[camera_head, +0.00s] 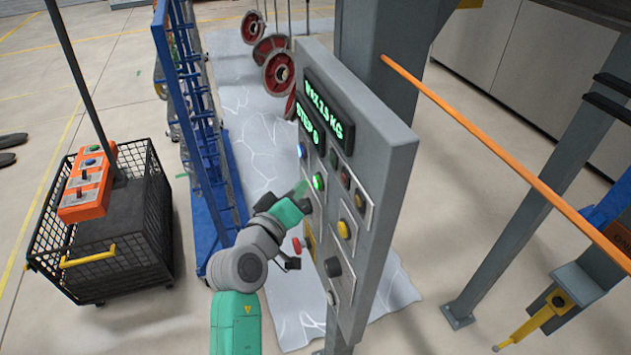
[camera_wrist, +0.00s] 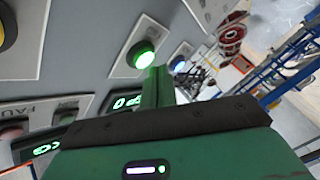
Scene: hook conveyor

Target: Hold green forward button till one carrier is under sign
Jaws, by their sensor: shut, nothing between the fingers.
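The green lit button (camera_head: 318,181) is on the grey control panel (camera_head: 377,115), below the green-lettered display (camera_head: 324,120). In the wrist view the green button (camera_wrist: 141,54) glows just beyond my fingertips. My gripper (camera_head: 302,188) is shut and empty, with its green fingers pointing at the panel close to the button. The fingers also show in the wrist view (camera_wrist: 158,75); I cannot tell whether they touch the button. Red wheel-like parts (camera_head: 279,73) hang behind the panel; I cannot tell if they are on carriers. I cannot make out the sign.
A blue-lit button (camera_head: 301,150), a yellow button (camera_head: 344,229) and a dark knob (camera_head: 333,267) are on the same panel. A blue rack (camera_head: 205,150) stands left of my arm. A black mesh cart (camera_head: 140,230) stands farther left. An orange bar (camera_head: 500,155) slants at right.

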